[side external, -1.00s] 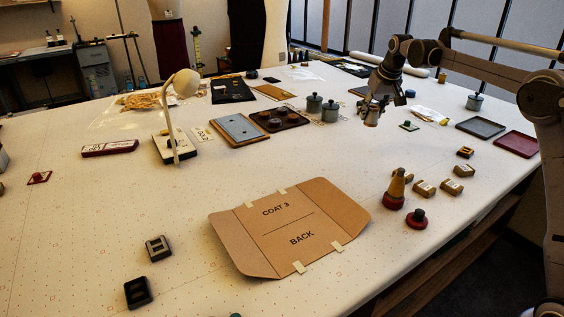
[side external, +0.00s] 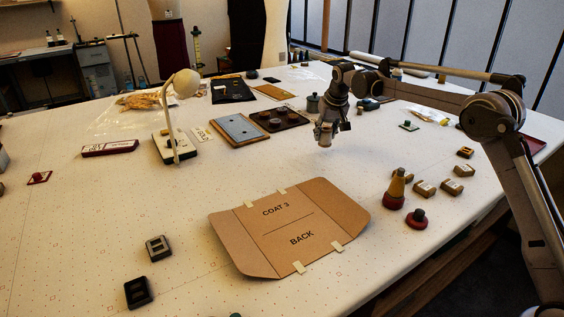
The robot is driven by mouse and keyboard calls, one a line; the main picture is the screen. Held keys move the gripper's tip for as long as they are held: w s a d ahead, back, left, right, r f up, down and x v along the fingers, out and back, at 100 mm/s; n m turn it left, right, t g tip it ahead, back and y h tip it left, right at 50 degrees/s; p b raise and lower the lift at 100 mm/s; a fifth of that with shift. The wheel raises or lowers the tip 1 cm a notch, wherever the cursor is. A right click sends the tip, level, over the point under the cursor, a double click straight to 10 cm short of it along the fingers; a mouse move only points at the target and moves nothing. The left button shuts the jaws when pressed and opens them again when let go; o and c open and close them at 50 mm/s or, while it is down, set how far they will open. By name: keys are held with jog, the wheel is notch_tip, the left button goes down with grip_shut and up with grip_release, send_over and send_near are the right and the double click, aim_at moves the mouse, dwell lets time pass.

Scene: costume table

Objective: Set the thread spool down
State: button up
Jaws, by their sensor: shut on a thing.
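My gripper (side external: 325,138) hangs over the table, right of the dark tray and beyond the cardboard folder. It is shut on a small pale thing (side external: 325,141) at its tips, taken to be the thread spool. The thing is small and partly hidden by the fingers, so its shape is hard to make out. It appears to be above the tabletop, though the exact gap is unclear.
A cardboard folder (side external: 264,237) marked COAT 3 BACK lies in front. A dark tray (side external: 291,121) with round things and a grey board (side external: 238,130) lie left of my gripper. A lamp (side external: 186,84) stands further left. Bare table (side external: 345,164) lies between gripper and folder.

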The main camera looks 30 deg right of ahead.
jog(key=shift+f, duration=1.65)
jog(key=shift+f, duration=0.15)
jog(key=o, duration=1.2)
jog(key=shift+c, duration=0.2)
